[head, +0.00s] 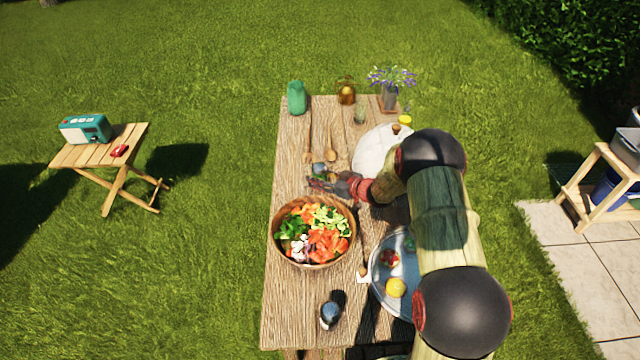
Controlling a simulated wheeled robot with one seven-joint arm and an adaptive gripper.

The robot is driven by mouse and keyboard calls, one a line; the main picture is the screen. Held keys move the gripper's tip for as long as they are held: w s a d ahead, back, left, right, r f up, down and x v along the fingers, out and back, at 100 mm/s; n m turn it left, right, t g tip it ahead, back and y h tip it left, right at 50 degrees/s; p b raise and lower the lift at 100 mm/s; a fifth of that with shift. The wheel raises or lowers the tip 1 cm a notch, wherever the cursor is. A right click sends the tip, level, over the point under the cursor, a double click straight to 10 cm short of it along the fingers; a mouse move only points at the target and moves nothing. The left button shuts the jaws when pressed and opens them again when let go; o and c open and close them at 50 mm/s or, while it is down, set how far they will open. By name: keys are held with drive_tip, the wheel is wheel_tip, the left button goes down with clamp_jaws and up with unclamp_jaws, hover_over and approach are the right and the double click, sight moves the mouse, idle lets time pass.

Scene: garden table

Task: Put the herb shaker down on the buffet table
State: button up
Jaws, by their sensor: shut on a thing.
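The herb shaker (319,170), a small glass jar with green and dark contents, shows at the tip of my gripper (323,182). My gripper is shut on it, and the fingers partly hide it. It is over the left-middle part of the wooden buffet table (290,180), just beyond the salad bowl. I cannot tell whether its base touches the tabletop. My arm reaches in from the lower right and covers much of the table's right side.
A wooden bowl of chopped salad (275,240) sits close in front of my gripper. Wooden spoons (331,150) lie just beyond, beside a white round plate (370,150). A green jar (296,98) and bottle (346,92) stand at the back. A dark-topped shaker (330,315) stands near the front.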

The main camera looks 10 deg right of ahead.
drive_tip(key=shift+f, duration=0.85)
drive_tip(key=shift+f, duration=0.2)
drive_tip(key=o, duration=1.2)
drive_tip(key=shift+o, duration=0.2)
